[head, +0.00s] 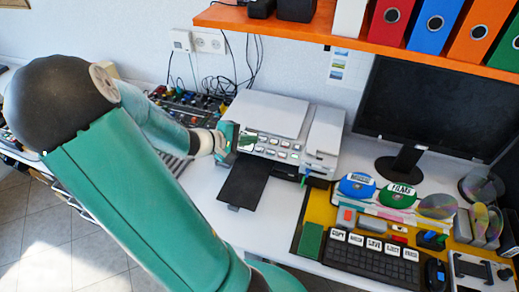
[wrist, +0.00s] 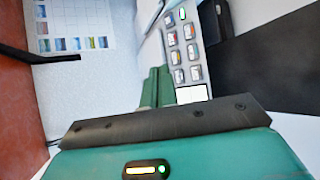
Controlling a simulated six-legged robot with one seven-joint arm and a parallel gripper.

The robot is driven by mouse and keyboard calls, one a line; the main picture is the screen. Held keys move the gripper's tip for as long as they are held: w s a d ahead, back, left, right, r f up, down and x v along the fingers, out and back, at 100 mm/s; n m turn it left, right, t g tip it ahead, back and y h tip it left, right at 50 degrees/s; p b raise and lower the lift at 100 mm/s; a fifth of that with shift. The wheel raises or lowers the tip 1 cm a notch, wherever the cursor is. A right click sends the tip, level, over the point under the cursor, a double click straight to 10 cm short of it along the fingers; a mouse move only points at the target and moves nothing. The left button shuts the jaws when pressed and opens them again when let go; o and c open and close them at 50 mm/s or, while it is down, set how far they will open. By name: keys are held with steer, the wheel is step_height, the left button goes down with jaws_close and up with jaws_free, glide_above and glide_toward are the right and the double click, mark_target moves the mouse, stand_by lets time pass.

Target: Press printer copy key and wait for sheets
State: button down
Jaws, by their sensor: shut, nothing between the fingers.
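The white and grey printer (head: 268,113) stands on the desk, with a sloping key panel (head: 275,149) along its front. In the wrist view several grey keys (wrist: 192,52) show, some with red or green marks, and a bright green one (wrist: 182,14) at the end. I cannot read which is the copy key. The printer's black output tray (head: 243,182) sticks out in front, and no sheets show on it. My gripper (head: 246,140) is shut and empty at the panel's left end. Its green fingers (wrist: 157,88) point at the panel; contact cannot be told.
A dark monitor (head: 430,105) stands right of the printer. An orange shelf (head: 330,40) with binders hangs above. A keyboard (head: 365,262), discs and labelled cases crowd the right side. Cables and a mixer-like board (head: 188,105) lie behind my arm.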

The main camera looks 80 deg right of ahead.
glide_toward(263, 147)
steer(key=shift+s+r+x, duration=0.15)
steer(key=shift+x, duration=0.7)
steer(key=shift+s+r+x, duration=0.1)
steer(key=shift+r+x, duration=0.1)
steer(key=shift+x, duration=0.7)
steer(key=shift+s+r+x, duration=0.15)
steer(key=shift+x, duration=0.7)
steer(key=shift+f, duration=0.15)
steer(key=shift+d+f, duration=0.1)
steer(key=shift+f, duration=0.15)
steer(key=shift+d+f, duration=0.2)
steer(key=shift+f, duration=0.1)
stand_by(0.5)
steer(key=shift+a+r, duration=0.4)
steer(key=shift+r, duration=0.3)
